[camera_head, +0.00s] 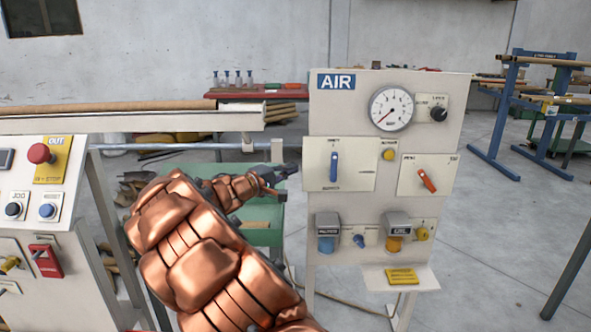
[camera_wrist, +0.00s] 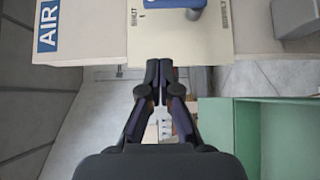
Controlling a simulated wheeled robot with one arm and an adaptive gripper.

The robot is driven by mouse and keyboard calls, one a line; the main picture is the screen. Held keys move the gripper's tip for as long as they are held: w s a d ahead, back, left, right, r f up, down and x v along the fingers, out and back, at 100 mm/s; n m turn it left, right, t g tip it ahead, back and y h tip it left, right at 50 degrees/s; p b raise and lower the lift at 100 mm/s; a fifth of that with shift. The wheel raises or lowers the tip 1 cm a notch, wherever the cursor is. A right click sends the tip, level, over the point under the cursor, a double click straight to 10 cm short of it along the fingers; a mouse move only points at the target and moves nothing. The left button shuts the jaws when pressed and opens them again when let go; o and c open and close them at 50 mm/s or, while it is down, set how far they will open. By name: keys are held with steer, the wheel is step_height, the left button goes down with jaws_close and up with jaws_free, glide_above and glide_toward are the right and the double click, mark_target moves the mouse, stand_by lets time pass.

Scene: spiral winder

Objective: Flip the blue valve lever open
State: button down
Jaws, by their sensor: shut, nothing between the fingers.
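The blue valve lever (camera_head: 334,166) stands upright on a cream plate (camera_head: 360,170) on the AIR panel. In the wrist view the blue lever (camera_wrist: 176,4) shows at the top edge, partly cut off, on its plate (camera_wrist: 180,40). My gripper (camera_head: 290,169) is just left of the panel, at about the lever's height. In the wrist view my gripper (camera_wrist: 159,68) has its fingertips together, with nothing between them, below the plate's edge and apart from the lever.
The panel also carries a gauge (camera_head: 391,109), a black knob (camera_head: 438,114), a yellow button (camera_head: 389,154) and an orange lever (camera_head: 427,180). A control console (camera_head: 60,215) with a red button is at left. A green cabinet (camera_wrist: 265,135) is below right in the wrist view.

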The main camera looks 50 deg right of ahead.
glide_toward(334, 167)
steer(key=w+d+r, duration=0.2)
steer(key=w+d, duration=0.2)
steer(key=w, duration=0.1)
steer(key=shift+s+d, duration=1.55)
steer(key=shift+s, duration=0.2)
steer(key=shift+s, duration=0.1)
